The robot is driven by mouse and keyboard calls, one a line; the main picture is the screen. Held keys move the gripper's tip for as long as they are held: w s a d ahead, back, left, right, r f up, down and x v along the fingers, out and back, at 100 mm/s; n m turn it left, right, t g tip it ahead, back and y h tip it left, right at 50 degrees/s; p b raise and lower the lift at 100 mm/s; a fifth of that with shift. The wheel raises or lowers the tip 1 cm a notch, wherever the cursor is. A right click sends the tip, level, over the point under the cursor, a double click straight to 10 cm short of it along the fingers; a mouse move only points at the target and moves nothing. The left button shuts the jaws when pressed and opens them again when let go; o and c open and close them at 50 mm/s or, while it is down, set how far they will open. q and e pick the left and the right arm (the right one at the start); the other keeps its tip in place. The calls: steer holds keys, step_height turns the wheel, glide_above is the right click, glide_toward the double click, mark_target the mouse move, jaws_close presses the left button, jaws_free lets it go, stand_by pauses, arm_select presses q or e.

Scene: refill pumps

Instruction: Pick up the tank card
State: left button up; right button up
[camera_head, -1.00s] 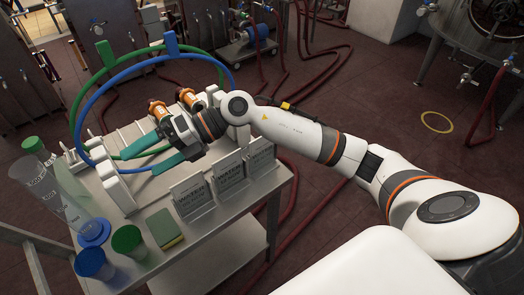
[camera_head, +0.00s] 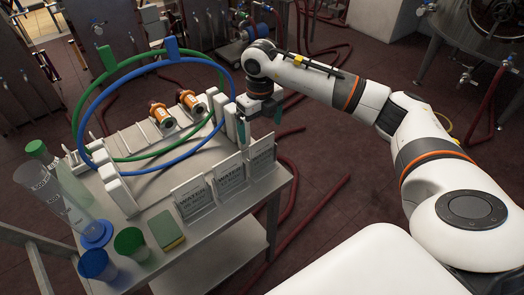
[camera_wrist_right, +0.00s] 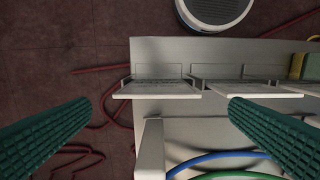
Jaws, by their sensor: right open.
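Three grey cards stand upright in a row along the table's front edge: a left card (camera_head: 192,197), a middle card (camera_head: 229,174) and a right card (camera_head: 262,156). Their large print looks like "WATER"; the small print is too blurred to tell which is the tank card. My right gripper (camera_head: 259,117) is open and empty, pointing down above and behind the right card. In the right wrist view, the right card (camera_wrist_right: 160,89) shows between the two teal fingers, apart from them. The middle card (camera_wrist_right: 250,88) is partly behind the right finger. My left gripper is out of view.
On the metal table (camera_head: 150,268) a white rack carries a blue hose (camera_head: 150,61) and a green hose (camera_head: 108,78), close to my right gripper. Two orange-and-white fittings (camera_head: 161,116), a sponge (camera_head: 166,230), clear cylinders and coloured cups stand further left. Dark red hoses lie on the floor.

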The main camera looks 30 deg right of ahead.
mark_target(262, 140)
step_height(262, 140, down, 6)
steer(key=shift+s+d+r+p, duration=0.15)
steer(key=shift+r+p, duration=0.05)
steer(key=shift+p, duration=0.95)
steer(key=shift+f, duration=0.25)
steer(key=c, duration=1.1)
steer(key=shift+c, duration=0.2)
step_height(262, 140, up, 10)
steer(key=b, duration=0.2)
steer(key=shift+b, duration=0.3)
